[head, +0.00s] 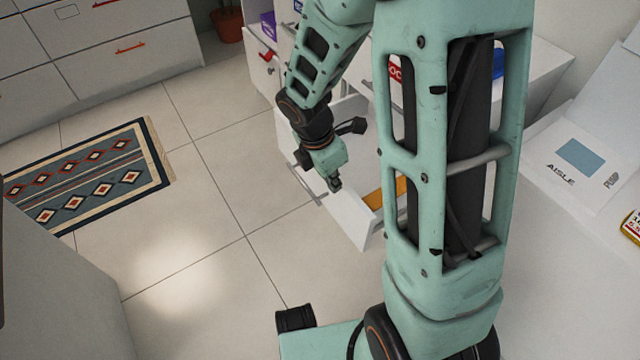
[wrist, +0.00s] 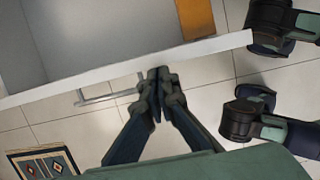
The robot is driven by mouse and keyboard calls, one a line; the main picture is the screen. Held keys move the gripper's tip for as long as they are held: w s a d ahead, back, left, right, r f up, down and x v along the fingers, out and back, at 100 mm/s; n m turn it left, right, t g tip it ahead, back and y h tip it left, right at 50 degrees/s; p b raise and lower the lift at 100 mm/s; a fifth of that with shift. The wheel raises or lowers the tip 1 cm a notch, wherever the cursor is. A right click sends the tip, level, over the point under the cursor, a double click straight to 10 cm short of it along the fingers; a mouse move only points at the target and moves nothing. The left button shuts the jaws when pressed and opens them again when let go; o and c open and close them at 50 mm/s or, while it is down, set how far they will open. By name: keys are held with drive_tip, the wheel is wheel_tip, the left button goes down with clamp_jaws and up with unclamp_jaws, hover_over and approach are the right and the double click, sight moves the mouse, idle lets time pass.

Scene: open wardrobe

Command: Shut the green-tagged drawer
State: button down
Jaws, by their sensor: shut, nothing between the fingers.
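A white drawer (head: 345,222) is pulled out of the white unit, in the middle of the head view. Its front panel has a metal bar handle (head: 308,186). The drawer's front edge (wrist: 60,84) and the handle (wrist: 108,97) also show in the wrist view. No green tag is visible on it in either view. My gripper (head: 335,185) is shut and empty, at the drawer's front panel. In the wrist view the fingertips (wrist: 160,74) are at the outer side of the front edge, right of the handle. I cannot tell whether they touch it.
An orange object (wrist: 196,18) lies inside the drawer. My arm hides much of the unit. A red-tagged front (head: 267,57) is farther back. A patterned rug (head: 90,175) lies on the tiled floor at left.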

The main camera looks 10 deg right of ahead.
drive_tip(key=w+d+p, duration=0.4)
drive_tip(key=d, duration=0.5)
drive_tip(key=w+d+p, duration=0.3)
drive_tip(key=d+p, duration=0.2)
drive_tip(key=d, duration=0.4)
drive_tip(key=shift+w+d, duration=0.35)
drive_tip(key=shift+w, duration=0.05)
drive_tip(key=shift+a, duration=0.1)
